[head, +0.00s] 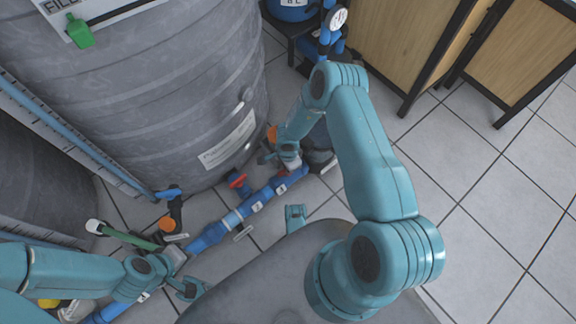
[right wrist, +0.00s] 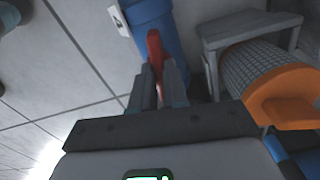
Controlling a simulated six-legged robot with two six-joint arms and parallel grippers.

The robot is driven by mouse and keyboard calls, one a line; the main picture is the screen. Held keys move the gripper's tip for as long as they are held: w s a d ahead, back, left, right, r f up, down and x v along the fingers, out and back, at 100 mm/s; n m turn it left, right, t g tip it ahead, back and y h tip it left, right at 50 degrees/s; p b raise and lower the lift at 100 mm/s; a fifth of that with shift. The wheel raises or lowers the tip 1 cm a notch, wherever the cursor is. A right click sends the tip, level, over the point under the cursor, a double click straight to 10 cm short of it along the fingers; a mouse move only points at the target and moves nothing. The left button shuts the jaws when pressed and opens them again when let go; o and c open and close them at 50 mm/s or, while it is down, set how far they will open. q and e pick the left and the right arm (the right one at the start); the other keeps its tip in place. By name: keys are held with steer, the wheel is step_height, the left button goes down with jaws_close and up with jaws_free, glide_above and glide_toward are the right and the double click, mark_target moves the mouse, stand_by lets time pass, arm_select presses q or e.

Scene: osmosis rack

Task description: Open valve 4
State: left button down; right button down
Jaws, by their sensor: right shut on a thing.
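In the right wrist view a red valve handle (right wrist: 154,48) stands against a blue pipe (right wrist: 152,18). My right gripper (right wrist: 160,88) is shut on this red handle. In the head view my right gripper (head: 270,157) reaches down to the blue pipe line at the foot of the large grey tank. A red handle (head: 238,180) shows just left of it; I cannot tell whether it is the held one. Small white tags sit on the blue pipe (head: 232,218), too small to read surely. My left gripper (head: 178,260) is low by the pipe at lower left, its jaws unclear.
The grey tank (head: 150,90) stands behind the pipe. An orange part (right wrist: 285,100) lies right of my right gripper. A green-handled part (head: 130,238) is near my left gripper. Wooden cabinets (head: 410,40) stand at the back right; the tiled floor (head: 480,190) is clear.

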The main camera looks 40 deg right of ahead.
steer(key=shift+n, duration=0.8)
steer(key=c, duration=1.1)
jaws_free()
steer(key=shift+c, duration=0.2)
